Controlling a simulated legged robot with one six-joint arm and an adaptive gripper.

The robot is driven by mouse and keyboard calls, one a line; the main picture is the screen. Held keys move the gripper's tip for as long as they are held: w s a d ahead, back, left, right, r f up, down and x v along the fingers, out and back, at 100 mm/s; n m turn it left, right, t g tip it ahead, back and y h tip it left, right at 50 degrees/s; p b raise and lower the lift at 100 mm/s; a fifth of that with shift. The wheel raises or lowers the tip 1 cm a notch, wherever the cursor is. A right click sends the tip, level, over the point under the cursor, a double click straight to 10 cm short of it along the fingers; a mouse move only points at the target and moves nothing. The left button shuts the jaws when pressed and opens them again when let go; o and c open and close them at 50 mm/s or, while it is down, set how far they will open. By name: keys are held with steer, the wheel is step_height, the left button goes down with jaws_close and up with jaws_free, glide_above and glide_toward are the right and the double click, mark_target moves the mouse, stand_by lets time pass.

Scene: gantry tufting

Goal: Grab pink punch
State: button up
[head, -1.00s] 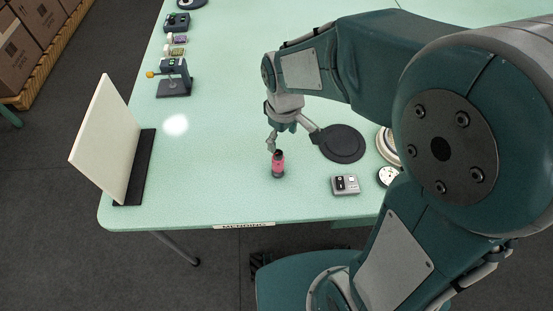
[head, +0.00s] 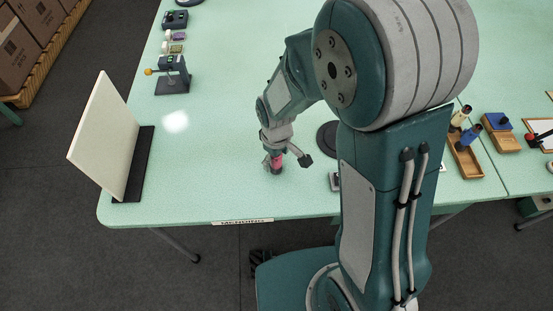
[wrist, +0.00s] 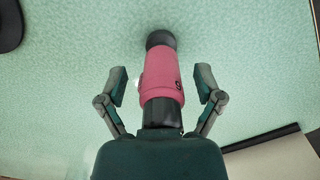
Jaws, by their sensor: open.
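The pink punch (head: 276,163) stands on the green table near its front edge, partly hidden by my gripper in the head view. In the wrist view the pink punch (wrist: 161,82) has a pink body with black ends and a small dark mark on its side. My gripper (head: 284,161) is open around it. In the wrist view the two fingers of my gripper (wrist: 160,87) are on either side of the pink body, with a gap at each side.
A white panel on a black base (head: 104,137) stands at the left of the table. A dark round pad (head: 327,139) lies right of my gripper, partly hidden by my arm. A wooden holder with bottles (head: 464,158) is farther right. The table (head: 215,185) is clear left of the punch.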

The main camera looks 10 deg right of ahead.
steer(key=shift+a, duration=0.1)
jaws_close()
steer(key=shift+r, duration=0.1)
steer(key=shift+r, duration=0.6)
steer(key=s+d+r, duration=0.7)
steer(key=s+r, duration=0.4)
steer(key=shift+s+d+r, duration=0.3)
steer(key=shift+s+r, duration=0.05)
steer(key=shift+s, duration=0.05)
